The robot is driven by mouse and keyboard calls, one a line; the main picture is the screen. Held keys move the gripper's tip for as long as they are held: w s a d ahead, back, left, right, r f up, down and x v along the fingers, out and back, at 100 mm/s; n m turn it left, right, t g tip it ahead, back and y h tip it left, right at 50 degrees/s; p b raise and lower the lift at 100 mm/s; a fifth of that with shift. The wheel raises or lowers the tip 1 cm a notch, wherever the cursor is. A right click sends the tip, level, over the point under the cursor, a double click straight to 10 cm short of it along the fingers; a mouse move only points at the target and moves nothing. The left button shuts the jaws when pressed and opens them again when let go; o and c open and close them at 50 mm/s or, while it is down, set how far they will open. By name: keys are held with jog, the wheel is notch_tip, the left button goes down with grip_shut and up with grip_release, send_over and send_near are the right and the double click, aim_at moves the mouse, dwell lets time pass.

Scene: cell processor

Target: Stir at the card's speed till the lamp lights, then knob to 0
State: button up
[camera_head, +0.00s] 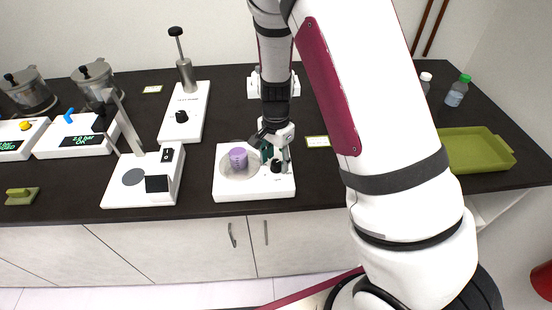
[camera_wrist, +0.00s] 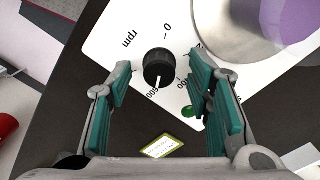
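The white stirrer (camera_head: 226,189) stands on the dark bench with a purple-filled beaker (camera_head: 238,158) on its round plate. Its black knob (camera_wrist: 159,67) shows in the wrist view, its white mark pointing at about 600 on the rpm scale. A small round lamp (camera_wrist: 187,112) beside the scale shows green; I cannot tell for sure whether it is lit. My gripper (camera_wrist: 160,74) is open, its teal-padded fingers on either side of the knob with gaps visible. A green-edged card (camera_wrist: 160,146) lies on the bench; its print is too small to read.
Left of the stirrer stand a white device with a grey disc (camera_head: 112,194) and a taller-posted white unit (camera_head: 198,101). A green tray (camera_head: 468,151) and bottles (camera_head: 457,91) are at right.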

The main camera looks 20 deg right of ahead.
aim_at(276, 163)
notch_tip(276, 163, up, 12)
dwell(0.6)
dwell(0.4)
jog(key=s+r+n+t+y, duration=0.1)
jog(key=s+r+n+t, duration=0.2)
jog(key=s+r+n, duration=0.65)
jog(key=s+r+n+t+h, duration=0.1)
jog(key=s+r+n+t, duration=0.1)
jog(key=s+r, duration=0.7)
jog(key=s+n+b, duration=0.1)
jog(key=s, duration=0.2)
jog(key=shift+d+r+t, duration=0.15)
jog(key=shift+d+t, duration=0.05)
jog(key=shift+t, duration=0.1)
